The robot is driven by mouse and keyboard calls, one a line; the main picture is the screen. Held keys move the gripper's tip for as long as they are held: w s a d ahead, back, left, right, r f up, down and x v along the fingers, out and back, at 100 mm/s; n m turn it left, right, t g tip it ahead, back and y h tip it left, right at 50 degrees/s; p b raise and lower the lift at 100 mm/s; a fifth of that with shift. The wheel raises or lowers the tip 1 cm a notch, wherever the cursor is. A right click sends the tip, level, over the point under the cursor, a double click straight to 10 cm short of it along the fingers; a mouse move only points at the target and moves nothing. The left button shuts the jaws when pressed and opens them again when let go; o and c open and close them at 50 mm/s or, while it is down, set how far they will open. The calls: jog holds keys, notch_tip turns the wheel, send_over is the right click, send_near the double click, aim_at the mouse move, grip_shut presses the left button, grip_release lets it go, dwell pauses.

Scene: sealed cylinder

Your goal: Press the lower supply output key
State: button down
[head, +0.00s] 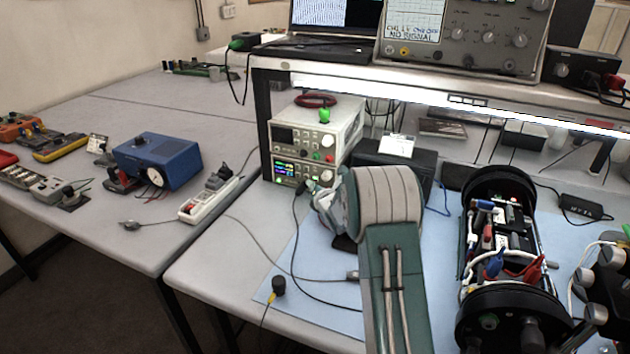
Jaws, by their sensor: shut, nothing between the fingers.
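Two bench power supplies are stacked under the shelf in the head view. The lower supply (299,181) has a lit, coloured display on its front, and the upper supply (322,140) has a dark one. The lower supply's individual keys are too small to tell apart. My gripper (314,188) is shut and empty, close to the lower right of the lower supply's front. I cannot tell whether it touches the panel. My arm hides part of the gripper and the bench behind it.
A dark cable runs down from the lower supply's front. The shelf (420,88) carries a laptop and an oscilloscope (465,35). A blue instrument (158,160) and power strip (208,196) lie left.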

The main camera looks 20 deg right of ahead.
jog(key=shift+w+d, duration=0.1)
jog(key=shift+w+d, duration=0.15)
jog(key=shift+d, duration=0.1)
jog(key=shift+w+d+r, duration=0.1)
jog(key=shift+w+d, duration=0.15)
jog(key=shift+w, duration=0.05)
dwell(0.8)
jog(key=shift+s+a, duration=0.6)
jog(key=shift+s+a, duration=1.75)
jog(key=shift+a, duration=0.05)
